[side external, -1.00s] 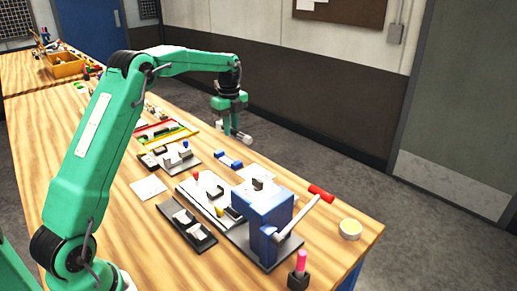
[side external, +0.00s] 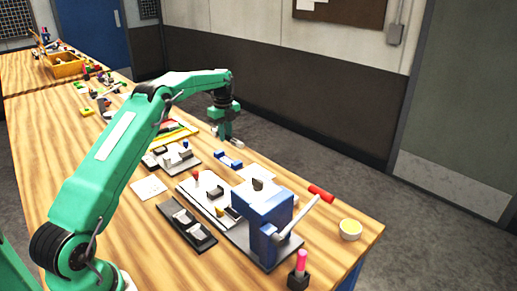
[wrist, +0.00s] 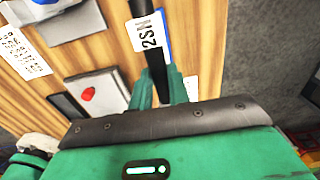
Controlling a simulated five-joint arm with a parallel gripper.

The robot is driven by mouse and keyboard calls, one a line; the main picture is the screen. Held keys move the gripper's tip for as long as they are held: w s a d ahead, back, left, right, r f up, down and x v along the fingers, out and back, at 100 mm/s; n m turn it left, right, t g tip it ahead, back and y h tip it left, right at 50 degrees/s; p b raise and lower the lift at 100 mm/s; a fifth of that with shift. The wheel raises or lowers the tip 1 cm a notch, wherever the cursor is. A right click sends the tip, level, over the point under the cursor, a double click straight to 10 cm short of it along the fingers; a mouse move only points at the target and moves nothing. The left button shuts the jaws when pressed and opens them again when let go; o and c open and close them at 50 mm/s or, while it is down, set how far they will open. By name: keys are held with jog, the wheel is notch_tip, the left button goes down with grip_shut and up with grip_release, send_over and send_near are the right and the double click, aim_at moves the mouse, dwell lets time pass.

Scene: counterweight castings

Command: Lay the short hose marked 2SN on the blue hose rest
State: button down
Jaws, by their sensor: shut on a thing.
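My gripper (wrist: 160,88) is shut on a short dark hose (wrist: 138,62), which runs up between the fingers in the wrist view. A white label (wrist: 148,30) reading 2SN is on it, with blue showing at the label's edge. In the side view, my gripper (side external: 225,132) is above the far edge of the bench, and the hose is too small to make out clearly. A small blue piece (side external: 229,160), apparently the blue hose rest, lies on the bench a little below and in front of my gripper. The hose is apart from it.
A blue vise-like block (side external: 263,216) with a grey lever stands at the near right. A red cylinder (side external: 321,193) and a yellow-topped cup (side external: 350,229) lie near the right edge. Grey and black trays (side external: 187,222) fill the bench middle.

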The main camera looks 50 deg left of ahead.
jog(key=shift+f, duration=0.1)
jog(key=shift+f, duration=2.65)
jog(key=shift+f, duration=0.7)
dwell(0.5)
jog(key=c, duration=1.3)
grip_release()
jog(key=shift+o, duration=0.2)
jog(key=shift+r, duration=0.1)
jog(key=shift+r, duration=3.4)
